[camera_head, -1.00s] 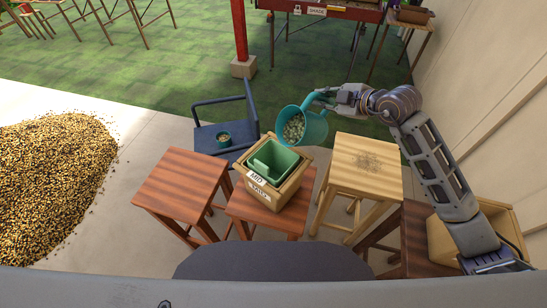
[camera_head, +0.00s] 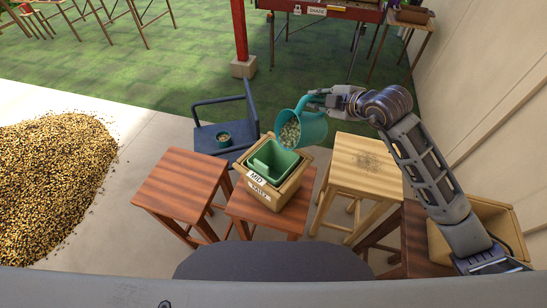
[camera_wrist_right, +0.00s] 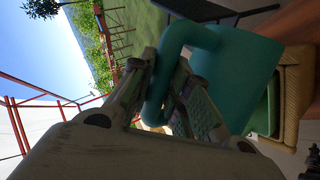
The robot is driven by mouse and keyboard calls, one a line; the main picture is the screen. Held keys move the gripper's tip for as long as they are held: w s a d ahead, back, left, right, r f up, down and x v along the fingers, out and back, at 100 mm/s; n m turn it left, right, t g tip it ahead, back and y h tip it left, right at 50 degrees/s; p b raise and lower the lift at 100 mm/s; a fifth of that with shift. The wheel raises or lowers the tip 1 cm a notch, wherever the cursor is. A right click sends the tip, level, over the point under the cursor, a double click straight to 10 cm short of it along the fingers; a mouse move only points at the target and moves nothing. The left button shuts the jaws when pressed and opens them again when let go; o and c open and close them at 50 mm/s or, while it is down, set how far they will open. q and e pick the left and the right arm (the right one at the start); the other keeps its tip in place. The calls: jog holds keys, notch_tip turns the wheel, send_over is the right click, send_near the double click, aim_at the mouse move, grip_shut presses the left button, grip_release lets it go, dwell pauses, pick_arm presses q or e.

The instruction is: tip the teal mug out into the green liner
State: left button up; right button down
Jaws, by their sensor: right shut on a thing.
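The teal mug (camera_head: 313,128) is held in the air behind and to the right of the green liner, tilted with its mouth toward the left and the camera. Pale beans (camera_head: 290,133) show inside it. My right gripper (camera_head: 325,98) is shut on the mug's handle; the handle between the fingers also shows in the right wrist view (camera_wrist_right: 172,75). The green liner (camera_head: 273,158) sits in a wooden box (camera_head: 287,190) labelled "MID" on a reddish stool. I see no beans in the visible part of the liner. My left gripper is not in view.
A reddish stool (camera_head: 180,180) stands left of the box, a pale wooden stool (camera_head: 368,165) to its right. A large bean pile (camera_head: 50,180) lies left. A wooden crate (camera_head: 495,215) is at right.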

aim_at(306, 102)
jog(key=shift+s+a+r+n+h, duration=0.1)
jog(key=shift+s+a+n+h, duration=0.25)
jog(key=shift+a, duration=0.35)
jog(key=shift+a, duration=0.1)
jog(key=shift+s+a+r+n+t+h+b, duration=0.25)
jog(key=shift+s+a+n+h+b, duration=0.15)
jog(key=shift+a, duration=0.3)
jog(key=shift+s+a+r+n+t+h+b, duration=0.1)
jog(key=shift+s+a+n+t+h+b, duration=0.25)
jog(key=shift+a, duration=0.35)
